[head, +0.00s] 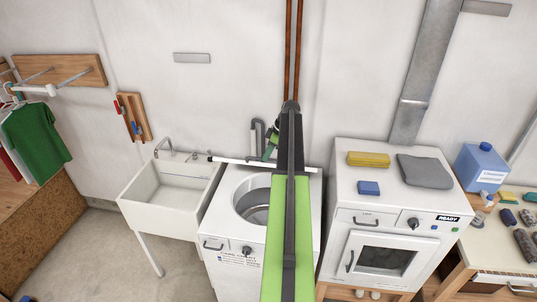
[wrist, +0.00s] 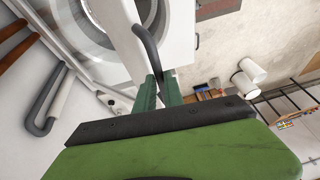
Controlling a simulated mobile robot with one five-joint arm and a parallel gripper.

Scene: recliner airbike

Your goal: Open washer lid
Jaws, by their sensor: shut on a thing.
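The white top-loading washer (head: 222,225) stands between the sink and the oven, with its round metal tub (head: 254,207) uncovered. Its lid (head: 235,160) stands raised at the back and shows nearly edge-on as a thin white strip. My gripper (head: 270,150) is behind the lid's top edge, partly hidden by my green arm. In the wrist view, my gripper (wrist: 158,88) has its green fingers shut on the dark curved lid handle (wrist: 147,47).
A white sink (head: 165,210) adjoins the washer on the left. Copper pipes (head: 293,50) and grey hoses (head: 257,133) are on the wall behind.

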